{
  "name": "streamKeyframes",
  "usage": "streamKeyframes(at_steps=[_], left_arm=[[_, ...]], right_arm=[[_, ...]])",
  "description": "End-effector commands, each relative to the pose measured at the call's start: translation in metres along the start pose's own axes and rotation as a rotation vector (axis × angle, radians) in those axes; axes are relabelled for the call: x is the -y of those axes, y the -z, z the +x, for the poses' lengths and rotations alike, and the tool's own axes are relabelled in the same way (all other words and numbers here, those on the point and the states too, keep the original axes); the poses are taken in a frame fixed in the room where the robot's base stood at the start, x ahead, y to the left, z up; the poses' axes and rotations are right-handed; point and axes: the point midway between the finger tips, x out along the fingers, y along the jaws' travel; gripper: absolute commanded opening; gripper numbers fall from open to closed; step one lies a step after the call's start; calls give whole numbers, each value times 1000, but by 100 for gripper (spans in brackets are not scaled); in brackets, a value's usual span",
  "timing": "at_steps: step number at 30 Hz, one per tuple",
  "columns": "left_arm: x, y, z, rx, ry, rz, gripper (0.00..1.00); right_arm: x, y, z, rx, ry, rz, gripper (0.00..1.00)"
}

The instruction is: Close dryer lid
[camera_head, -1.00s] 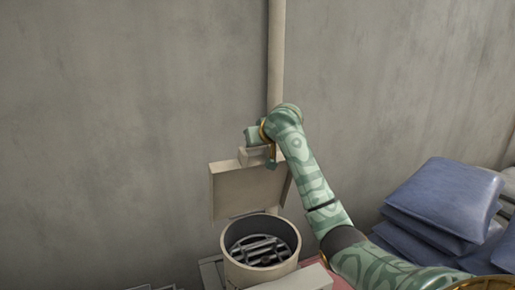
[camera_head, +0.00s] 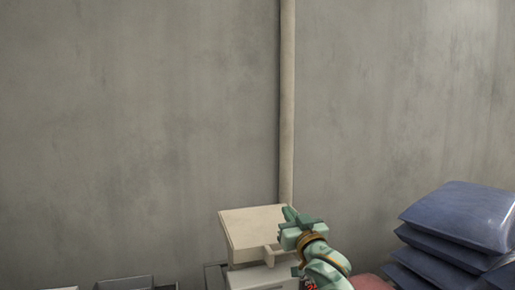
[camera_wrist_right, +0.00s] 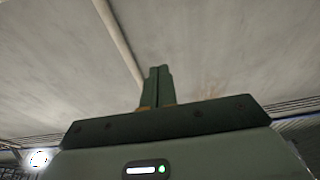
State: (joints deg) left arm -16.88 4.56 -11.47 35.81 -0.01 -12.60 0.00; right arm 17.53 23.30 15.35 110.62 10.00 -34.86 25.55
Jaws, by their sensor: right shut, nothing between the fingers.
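The dryer lid (camera_head: 250,228) is a flat cream panel at the bottom middle of the head view. The drum opening is hidden, and I cannot tell whether the lid sits flush. A pale part of the dryer (camera_head: 262,278) shows below it, cut off by the picture's bottom edge. My right gripper (camera_head: 290,214) is at the lid's right side, shut and empty; I cannot tell whether it touches the lid. Its closed fingers (camera_wrist_right: 157,88) also show in the right wrist view, pointing at the wall. My left gripper is not in view.
A cream vertical pipe (camera_head: 287,100) runs down the grey wall (camera_head: 140,110) behind the lid. Stacked blue sacks (camera_head: 462,218) stand at the right. Grey trays (camera_head: 125,283) lie at the bottom left.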

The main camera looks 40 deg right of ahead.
Motion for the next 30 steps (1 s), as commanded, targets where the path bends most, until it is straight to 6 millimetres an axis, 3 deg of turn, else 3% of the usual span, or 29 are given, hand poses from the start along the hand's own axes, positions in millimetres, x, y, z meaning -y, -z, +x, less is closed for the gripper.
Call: streamKeyframes(at_steps=[1, 9, 18, 30], left_arm=[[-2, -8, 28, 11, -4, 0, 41], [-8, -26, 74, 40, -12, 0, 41], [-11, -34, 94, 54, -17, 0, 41], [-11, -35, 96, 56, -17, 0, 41]], right_arm=[[0, -30, -10, -31, -1, 1, 0], [0, -79, -34, -217, -2, 1, 0], [0, -105, -43, -220, 0, 1, 0], [0, -113, -44, -211, 0, 2, 0]])
